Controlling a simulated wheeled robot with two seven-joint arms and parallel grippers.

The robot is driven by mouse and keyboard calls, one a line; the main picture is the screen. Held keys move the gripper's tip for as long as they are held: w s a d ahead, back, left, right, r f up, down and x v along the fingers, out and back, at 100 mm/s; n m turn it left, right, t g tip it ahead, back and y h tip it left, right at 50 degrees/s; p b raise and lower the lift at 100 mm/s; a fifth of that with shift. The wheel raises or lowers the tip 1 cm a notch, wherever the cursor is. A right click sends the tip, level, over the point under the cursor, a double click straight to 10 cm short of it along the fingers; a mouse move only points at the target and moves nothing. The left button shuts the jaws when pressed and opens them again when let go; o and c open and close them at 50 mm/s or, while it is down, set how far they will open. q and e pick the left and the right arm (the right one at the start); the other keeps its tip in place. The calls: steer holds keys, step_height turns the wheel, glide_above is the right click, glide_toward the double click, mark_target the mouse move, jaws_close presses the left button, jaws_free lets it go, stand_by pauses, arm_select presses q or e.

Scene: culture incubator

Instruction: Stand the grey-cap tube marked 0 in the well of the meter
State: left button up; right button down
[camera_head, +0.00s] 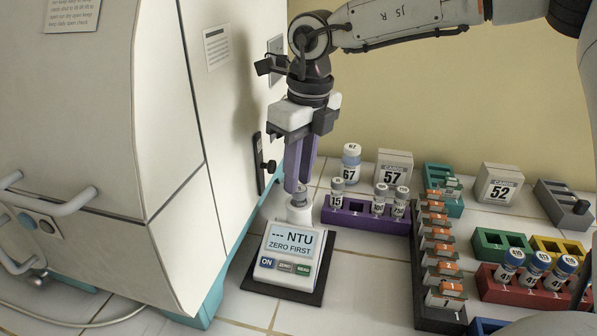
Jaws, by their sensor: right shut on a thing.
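My right gripper (297,188) comes down from above with its purple fingers pointing at the meter (290,255). It is shut on a small grey-capped tube (299,199), of which only the part just below the fingertips shows. The tube is upright over the well at the back of the meter. I cannot tell how deep it sits, and no mark on it is readable. The meter's screen reads "--- NTU ZERO FIRST", above the buttons ON, ZERO and READ. My left gripper is not in view.
A purple rack (350,220) right of the meter holds grey-capped tubes, one marked 15. A bottle marked 67 (350,165) stands behind it. A dark rack (432,310) with orange-marked items and a red rack (520,293) stand farther right. The large white incubator (165,130) is close on the left.

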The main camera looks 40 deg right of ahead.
steer(key=c, duration=1.4)
jaws_free()
steer(key=shift+c, duration=0.2)
step_height(320, 180, up, 10)
steer(key=s, duration=0.1)
steer(key=shift+d+r, duration=0.2)
